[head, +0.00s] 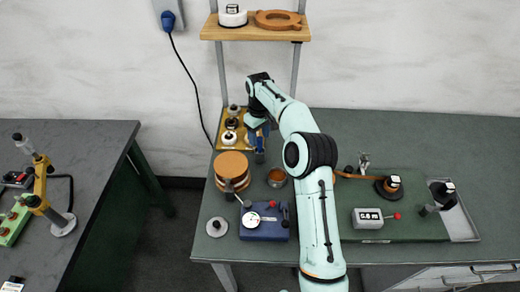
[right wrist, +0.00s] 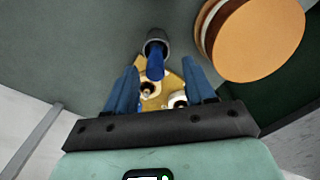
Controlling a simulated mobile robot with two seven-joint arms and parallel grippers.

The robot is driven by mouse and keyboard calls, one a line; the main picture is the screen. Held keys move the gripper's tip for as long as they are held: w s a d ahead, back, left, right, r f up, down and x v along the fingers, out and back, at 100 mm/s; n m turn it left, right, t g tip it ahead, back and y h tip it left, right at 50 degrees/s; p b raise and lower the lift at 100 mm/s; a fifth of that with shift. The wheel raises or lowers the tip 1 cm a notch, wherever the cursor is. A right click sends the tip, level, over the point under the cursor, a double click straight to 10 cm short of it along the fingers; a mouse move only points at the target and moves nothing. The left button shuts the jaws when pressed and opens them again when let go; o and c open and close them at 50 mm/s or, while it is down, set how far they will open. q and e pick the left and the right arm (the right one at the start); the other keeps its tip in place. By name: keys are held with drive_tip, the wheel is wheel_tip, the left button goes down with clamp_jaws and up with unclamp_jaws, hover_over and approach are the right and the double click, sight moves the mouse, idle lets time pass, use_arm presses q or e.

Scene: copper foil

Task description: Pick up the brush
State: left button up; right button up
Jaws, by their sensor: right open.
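A brush-like object with a blue shaft and a dark grey round end (right wrist: 155,42) shows just beyond and between my right gripper's fingers in the right wrist view. In the head view, its dark end (head: 260,157) shows at the front edge of a yellow tray (head: 220,143). My right gripper (right wrist: 161,82) is open, with its two blue fingers apart on either side of the blue shaft. I cannot tell whether either finger touches it. In the head view, my right gripper (head: 259,132) is over the tray's right side, partly hidden by the arm. My left gripper is not in view.
Small round pots (head: 229,138) stand on the tray. A copper-topped round stack (head: 231,165), a copper cup (head: 277,177) and a blue gauge box (head: 264,220) are nearby on the bench. A shelf (head: 240,33) is above. The bench's back right is clear.

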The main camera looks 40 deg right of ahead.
sight(260, 144)
drive_tip(key=f, duration=0.5)
drive_tip(key=shift+w+d+f, duration=0.25)
drive_tip(key=shift+d+f, duration=0.05)
clamp_jaws()
